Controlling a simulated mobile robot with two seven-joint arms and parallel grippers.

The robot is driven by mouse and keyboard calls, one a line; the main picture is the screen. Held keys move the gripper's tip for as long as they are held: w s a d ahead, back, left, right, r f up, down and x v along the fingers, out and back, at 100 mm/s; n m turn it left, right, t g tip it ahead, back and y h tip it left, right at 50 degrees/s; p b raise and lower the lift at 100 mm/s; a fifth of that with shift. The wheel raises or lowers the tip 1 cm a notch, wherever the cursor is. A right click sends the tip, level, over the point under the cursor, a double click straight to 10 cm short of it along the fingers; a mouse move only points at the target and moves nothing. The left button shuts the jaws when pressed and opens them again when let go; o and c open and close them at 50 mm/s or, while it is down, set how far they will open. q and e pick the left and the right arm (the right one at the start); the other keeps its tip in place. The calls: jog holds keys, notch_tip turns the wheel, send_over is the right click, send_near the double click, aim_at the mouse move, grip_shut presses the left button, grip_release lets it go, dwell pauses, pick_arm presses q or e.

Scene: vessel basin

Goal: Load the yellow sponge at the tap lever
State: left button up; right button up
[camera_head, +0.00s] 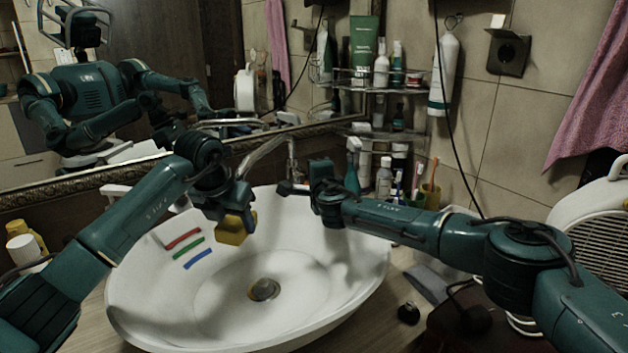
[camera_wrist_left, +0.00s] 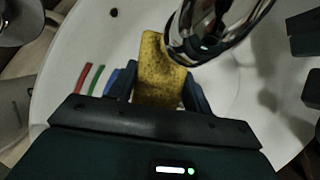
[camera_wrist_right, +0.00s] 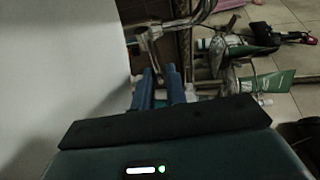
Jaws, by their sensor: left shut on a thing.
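The yellow sponge (camera_head: 232,230) is held above the left inner part of the white basin. My left gripper (camera_head: 236,208) is shut on it. In the left wrist view the sponge (camera_wrist_left: 158,62) sits between the two blue fingers, close to the shiny metal tap spout (camera_wrist_left: 222,25). The tap (camera_head: 268,148) stands at the basin's back edge. My right gripper (camera_head: 292,188) is near the tap's base, its fingers pointing left. In the right wrist view its fingers (camera_wrist_right: 158,85) are close together, with tap metal (camera_wrist_right: 165,40) beyond. I cannot tell whether they touch the lever.
The white basin (camera_head: 330,265) has red, green and blue strips (camera_head: 188,248) on its left inner wall and a drain (camera_head: 263,290). Toothbrushes and bottles (camera_head: 384,178) stand at the back right. A framed mirror (camera_head: 110,172) runs behind. The basin's front is clear.

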jog(key=shift+o, duration=0.2)
jog(key=shift+f, duration=0.1)
jog(key=shift+s, duration=0.1)
jog(key=shift+s, duration=0.2)
jog(key=v, duration=1.1)
jog(key=shift+s, duration=0.25)
jog(key=shift+d, duration=0.15)
